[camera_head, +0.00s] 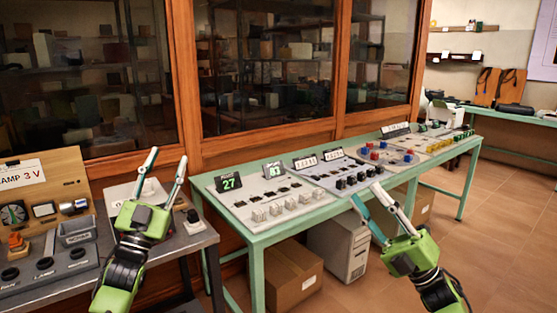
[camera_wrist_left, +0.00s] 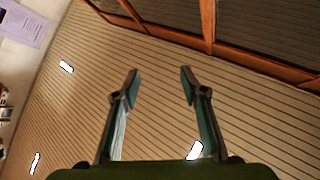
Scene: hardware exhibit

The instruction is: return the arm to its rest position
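My left gripper (camera_head: 167,167) is raised in front of the grey bench at the left of the head view, with its fingers pointing up. Its fingers are apart and nothing is between them; in the left wrist view the two fingertips (camera_wrist_left: 160,80) also stand apart, with only the slatted ceiling behind. My right gripper (camera_head: 365,194) is at the right, near the front edge of the green table, with its fingers apart and pointing up and left. I see nothing between its fingers.
The green table (camera_head: 265,237) holds a panel with white blocks (camera_head: 282,208), number displays (camera_head: 229,183) and black knobs (camera_head: 358,177). A grey bench (camera_head: 196,240) with a lamp board (camera_head: 45,188) stands left. Below are a cardboard box (camera_head: 288,277) and a computer case (camera_head: 340,245). Floor is clear at right.

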